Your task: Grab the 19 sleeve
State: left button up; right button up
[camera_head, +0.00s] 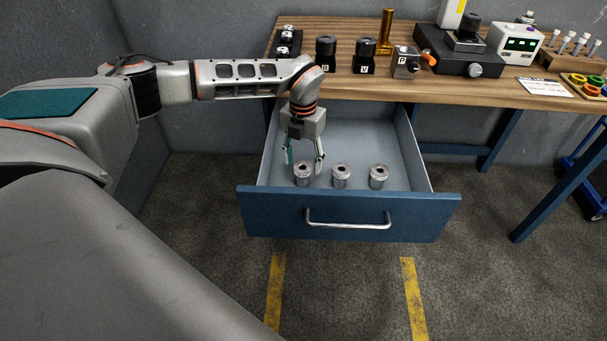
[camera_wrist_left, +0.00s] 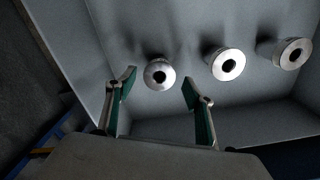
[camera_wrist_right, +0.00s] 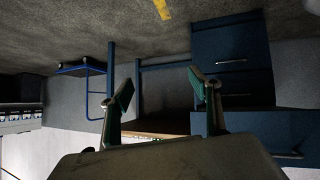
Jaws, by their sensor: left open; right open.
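Three grey metal sleeves stand in a row in the open drawer: a left one (camera_head: 303,174), a middle one (camera_head: 341,175) and a right one (camera_head: 378,177). I cannot read any size marking, so I cannot tell which is the 19 sleeve. My left gripper (camera_head: 305,160) is open above the left sleeve. In the left wrist view the left sleeve (camera_wrist_left: 159,74) shows between and beyond the open fingers, apart from them. The middle (camera_wrist_left: 227,64) and right (camera_wrist_left: 291,53) sleeves lie to its right. My right gripper (camera_wrist_right: 160,92) is open and empty, away from the drawer.
The blue drawer (camera_head: 348,236) has a bar handle and raised walls around the sleeves. The wooden bench top (camera_head: 470,87) overhangs its back and carries black holders, a brass cylinder (camera_head: 386,32), a fixture and a white meter (camera_head: 514,43). The drawer floor behind the sleeves is clear.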

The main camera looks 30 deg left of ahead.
aim_at(303, 168)
pick_arm(q)
notch_tip(303, 168, down, 3)
jog(key=shift+f, duration=0.2)
jog(key=shift+r, duration=0.1)
grip_shut()
